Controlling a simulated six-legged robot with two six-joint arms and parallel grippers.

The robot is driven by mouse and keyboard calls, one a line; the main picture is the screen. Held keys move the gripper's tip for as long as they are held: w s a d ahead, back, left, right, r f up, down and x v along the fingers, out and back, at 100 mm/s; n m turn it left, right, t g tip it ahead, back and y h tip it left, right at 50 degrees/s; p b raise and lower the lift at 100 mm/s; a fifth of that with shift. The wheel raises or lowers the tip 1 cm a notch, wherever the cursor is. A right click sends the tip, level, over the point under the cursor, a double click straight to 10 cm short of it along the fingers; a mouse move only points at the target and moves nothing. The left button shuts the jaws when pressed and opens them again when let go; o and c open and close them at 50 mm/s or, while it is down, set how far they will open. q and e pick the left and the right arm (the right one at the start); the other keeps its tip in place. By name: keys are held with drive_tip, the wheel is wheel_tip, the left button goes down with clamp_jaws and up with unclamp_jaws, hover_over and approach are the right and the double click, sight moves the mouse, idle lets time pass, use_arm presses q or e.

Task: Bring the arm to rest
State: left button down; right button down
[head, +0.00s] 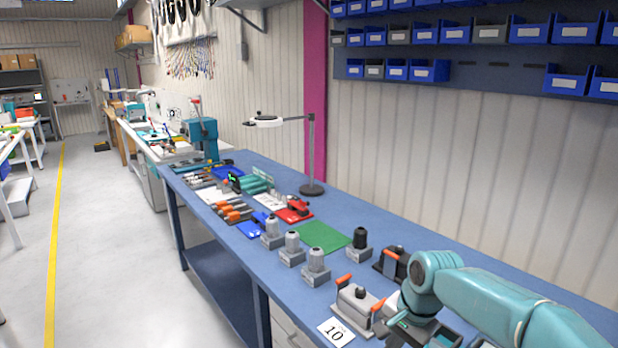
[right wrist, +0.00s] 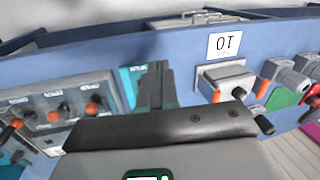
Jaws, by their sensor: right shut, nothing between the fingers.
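My right arm, a teal arm, comes in from the right in the head view and reaches over the near end of the blue bench (head: 447,240). My right gripper (head: 401,321) is low over the bench, beside a grey block with an orange handle (head: 356,303). It is shut with nothing in it; its fingers are small and partly hidden by the wrist. In the right wrist view the gripper (right wrist: 156,84) shows as a dark upright shape above the bench, with no object held. My left gripper is not in view.
A card marked 10 (head: 336,332) lies at the bench's front edge. A black block with an orange handle (head: 392,263) stands behind the grey one. A lamp (head: 312,150) stands behind.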

drive_tip(key=s+a+f+n+y, duration=0.1)
drive_tip(key=s+f, duration=0.3)
drive_tip(key=f, duration=0.4)
drive_tip(key=s+a+f+n+g, duration=0.1)
drive_tip(key=s+f+n, duration=0.15)
drive_tip(key=f, duration=0.55)
drive_tip(key=s+a+f+n+y, duration=0.15)
drive_tip(key=s+f, duration=0.25)
drive_tip(key=f, duration=0.4)
drive_tip(key=s+f+n, duration=0.1)
drive_tip(key=s+f, duration=0.2)
drive_tip(key=s, duration=0.5)
drive_tip(key=s+a+f+n, duration=0.1)
drive_tip(key=s+f, duration=0.3)
drive_tip(key=s, duration=0.5)
drive_tip(key=shift+s+h, duration=0.15)
drive_tip(key=shift+h, duration=0.1)
